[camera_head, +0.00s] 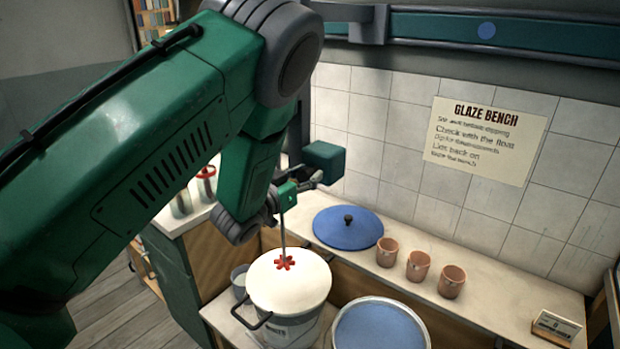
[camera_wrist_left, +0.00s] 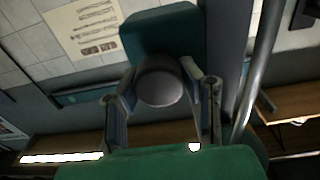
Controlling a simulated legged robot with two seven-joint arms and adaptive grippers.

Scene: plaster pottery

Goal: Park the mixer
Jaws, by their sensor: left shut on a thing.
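My left gripper (camera_head: 303,186) is shut on the mixer, whose dark green block (camera_head: 323,160) shows just beyond the fingers. The mixer's thin grey shaft (camera_head: 283,232) runs down to a red star-shaped paddle (camera_head: 285,263). The paddle appears over the white top of a bucket (camera_head: 290,287); I cannot tell whether it touches. In the left wrist view the green block (camera_wrist_left: 165,32) and a round grey part (camera_wrist_left: 162,82) sit between and behind the fingers (camera_wrist_left: 163,105). A grey rod (camera_wrist_left: 256,75) passes at the right. My right gripper is not in view.
A tub of blue glaze (camera_head: 380,328) stands right of the white-topped bucket. A blue lid (camera_head: 347,228) and three clay cups (camera_head: 419,266) line the back ledge, with a small card (camera_head: 555,326) at right. A grey cup (camera_head: 240,278) stands left of the bucket.

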